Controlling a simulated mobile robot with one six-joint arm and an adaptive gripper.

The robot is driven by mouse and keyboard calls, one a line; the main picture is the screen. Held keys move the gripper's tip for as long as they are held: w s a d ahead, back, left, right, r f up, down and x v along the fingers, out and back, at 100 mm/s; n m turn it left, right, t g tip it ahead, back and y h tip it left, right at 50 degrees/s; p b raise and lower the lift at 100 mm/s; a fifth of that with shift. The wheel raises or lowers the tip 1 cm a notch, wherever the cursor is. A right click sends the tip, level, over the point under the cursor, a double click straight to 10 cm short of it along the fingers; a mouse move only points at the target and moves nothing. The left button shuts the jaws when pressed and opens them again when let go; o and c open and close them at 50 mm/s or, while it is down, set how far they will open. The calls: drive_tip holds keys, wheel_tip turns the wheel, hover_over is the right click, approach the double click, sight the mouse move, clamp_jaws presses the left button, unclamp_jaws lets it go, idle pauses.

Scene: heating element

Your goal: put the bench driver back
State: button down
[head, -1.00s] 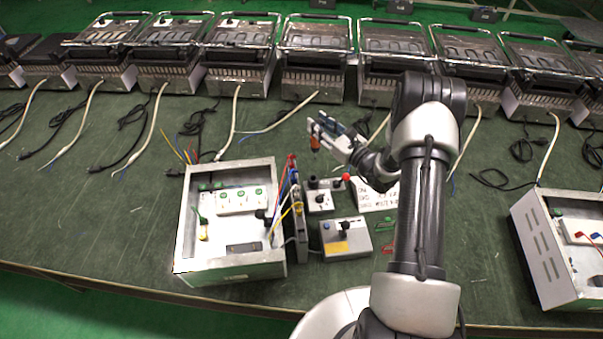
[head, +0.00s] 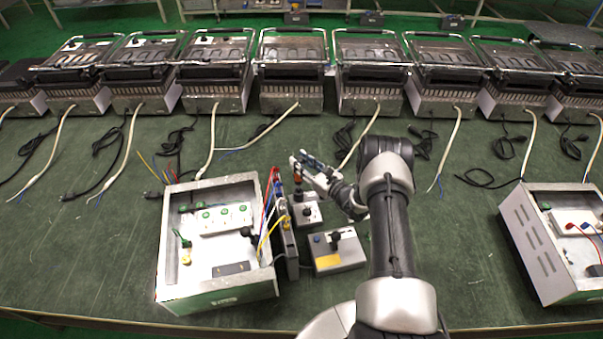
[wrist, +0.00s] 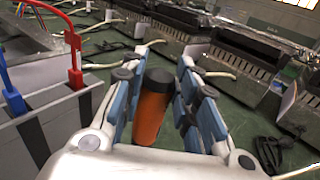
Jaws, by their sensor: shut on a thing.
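My gripper (head: 303,164) is shut on the bench driver, whose orange handle with a dark end (wrist: 151,108) stands between the blue-padded fingers in the wrist view. In the head view the driver shows only as a small orange-red spot (head: 298,176) at the fingertips. My gripper is above the bench, just right of the upright panel with red, blue and yellow leads (head: 287,228), and over the small grey switch box (head: 306,213). The driver's shaft and tip are hidden.
An open metal box with white sockets (head: 218,295) stands at left. A grey control box with a yellow label (head: 338,258) is in front of my gripper. Another metal box (head: 530,240) is at right. Several grills (head: 290,95) line the back, with cables lying before them.

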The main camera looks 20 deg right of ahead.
sight(298, 176)
drive_tip(key=shift+f+b, duration=0.65)
drive_tip(key=shift+f, duration=1.45)
drive_tip(key=shift+f+b, duration=0.35)
drive_tip(key=shift+b, duration=0.2)
drive_tip(key=c, duration=1.2)
unclamp_jaws()
drive_tip(key=shift+c, duration=0.2)
drive_tip(key=shift+r, duration=0.15)
